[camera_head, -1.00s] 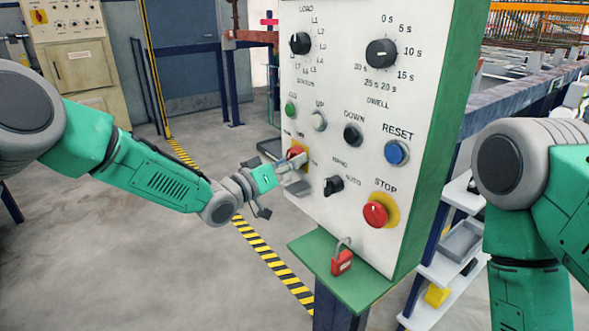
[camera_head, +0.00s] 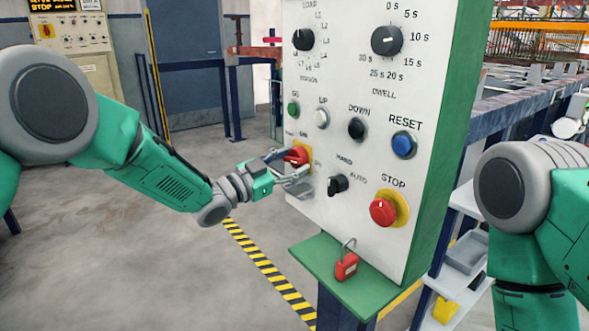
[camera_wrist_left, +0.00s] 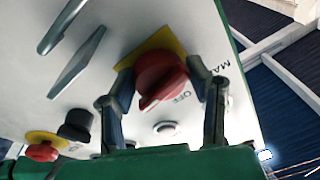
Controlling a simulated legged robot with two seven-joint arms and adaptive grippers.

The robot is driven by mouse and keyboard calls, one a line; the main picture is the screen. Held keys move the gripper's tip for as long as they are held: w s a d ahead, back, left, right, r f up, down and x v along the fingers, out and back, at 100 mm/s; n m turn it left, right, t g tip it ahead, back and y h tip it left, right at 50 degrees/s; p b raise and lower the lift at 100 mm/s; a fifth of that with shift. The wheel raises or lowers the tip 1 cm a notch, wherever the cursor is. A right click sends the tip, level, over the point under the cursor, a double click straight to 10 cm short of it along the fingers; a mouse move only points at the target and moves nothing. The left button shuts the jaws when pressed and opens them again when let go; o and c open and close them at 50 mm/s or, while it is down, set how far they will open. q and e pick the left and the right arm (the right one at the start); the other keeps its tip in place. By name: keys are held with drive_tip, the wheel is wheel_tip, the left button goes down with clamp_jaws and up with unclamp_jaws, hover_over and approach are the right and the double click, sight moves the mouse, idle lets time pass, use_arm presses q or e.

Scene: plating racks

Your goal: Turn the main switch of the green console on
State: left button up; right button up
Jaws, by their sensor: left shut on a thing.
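The green console (camera_head: 445,140) has a white front panel with knobs and buttons. Its main switch (camera_head: 297,156) is a red rotary knob on a yellow plate at the panel's lower left. In the wrist view the red main switch (camera_wrist_left: 162,76) sits between the two fingers, with "OFF" printed beside it and "MAIN" at the right. My left gripper (camera_head: 290,168) is shut on the main switch, its fingers on either side. It also shows in the wrist view (camera_wrist_left: 165,95). My right arm shows at the right edge, but its gripper is out of view.
A black hand/auto selector (camera_head: 338,185) and a red stop button (camera_head: 383,211) are right of the switch. A red padlock (camera_head: 346,266) stands on the green ledge (camera_head: 315,262) below. Open floor lies left of the console.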

use_arm(q)
drive_tip(key=shift+f+m+b, duration=0.1)
drive_tip(key=shift+m+b, duration=0.25)
drive_tip(key=shift+m, duration=0.65)
drive_tip(key=shift+s+f, duration=0.1)
drive_tip(key=o, duration=1.1)
drive_tip(key=shift+c, duration=0.2)
drive_tip(key=shift+s+a, duration=0.1)
drive_tip(key=shift+a, duration=0.2)
drive_tip(key=v, duration=1.1)
drive_tip(key=shift+a, duration=0.4)
drive_tip(key=shift+s+f, duration=0.1)
